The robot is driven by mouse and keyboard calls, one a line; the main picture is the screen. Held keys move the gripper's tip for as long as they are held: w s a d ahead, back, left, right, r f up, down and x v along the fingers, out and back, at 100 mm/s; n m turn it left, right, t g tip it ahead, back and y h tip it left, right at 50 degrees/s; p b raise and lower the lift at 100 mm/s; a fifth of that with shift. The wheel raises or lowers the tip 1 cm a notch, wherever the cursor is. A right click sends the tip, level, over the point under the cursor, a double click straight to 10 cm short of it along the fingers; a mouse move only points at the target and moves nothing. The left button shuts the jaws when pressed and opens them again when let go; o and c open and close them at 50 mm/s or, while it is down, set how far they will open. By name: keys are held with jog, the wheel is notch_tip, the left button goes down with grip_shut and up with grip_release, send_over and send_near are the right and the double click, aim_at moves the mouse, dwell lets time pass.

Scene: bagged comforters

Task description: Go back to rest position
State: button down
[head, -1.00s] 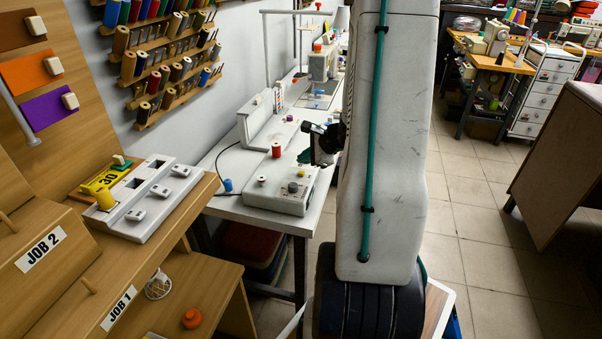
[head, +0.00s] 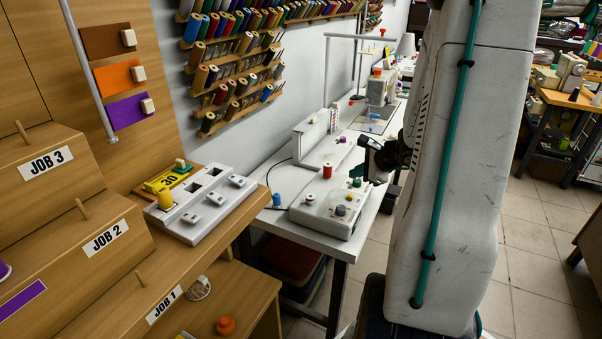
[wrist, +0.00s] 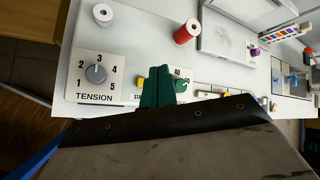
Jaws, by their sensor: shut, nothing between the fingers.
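My gripper (head: 376,172) is in the head view at the end of my white arm, above the right side of the sewing table. In the wrist view its green fingers (wrist: 160,88) are together with nothing between them. They show in front of the white control panel with a tension dial (wrist: 96,73). The same panel (head: 325,222) is below and left of my gripper in the head view. A red spool (head: 327,171) stands on the table equipment, apart from my gripper, and a red spool also shows in the wrist view (wrist: 185,30).
Wooden steps labelled JOB 1 (head: 163,304), JOB 2 and JOB 3 fill the left. A white slotted tray (head: 190,232) sits on a wooden ledge. Thread racks (head: 235,80) hang on the wall. Tiled floor (head: 535,240) is open at the right.

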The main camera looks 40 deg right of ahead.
jog(key=s+a+r+n+g+y, duration=0.2)
jog(key=a+r+n, duration=0.15)
jog(key=a, duration=0.35)
jog(key=s+a+r+n+g+y, duration=0.1)
jog(key=s+a+r+n+g, duration=0.1)
jog(key=a+n, duration=0.4)
jog(key=s+a+r+n+g+y, duration=0.2)
jog(key=a+n, duration=0.2)
jog(key=a, duration=0.5)
jog(key=s+a+r+n+g+h, duration=0.1)
jog(key=s+a+r+n+h, duration=0.4)
jog(key=s+a+r+n, duration=0.4)
jog(key=s+a+n, duration=0.3)
jog(key=a, duration=0.1)
jog(key=shift+s+r+n+g+h, duration=0.15)
jog(key=shift+r+n+g+h, duration=0.15)
jog(key=shift+r+n+g, duration=0.1)
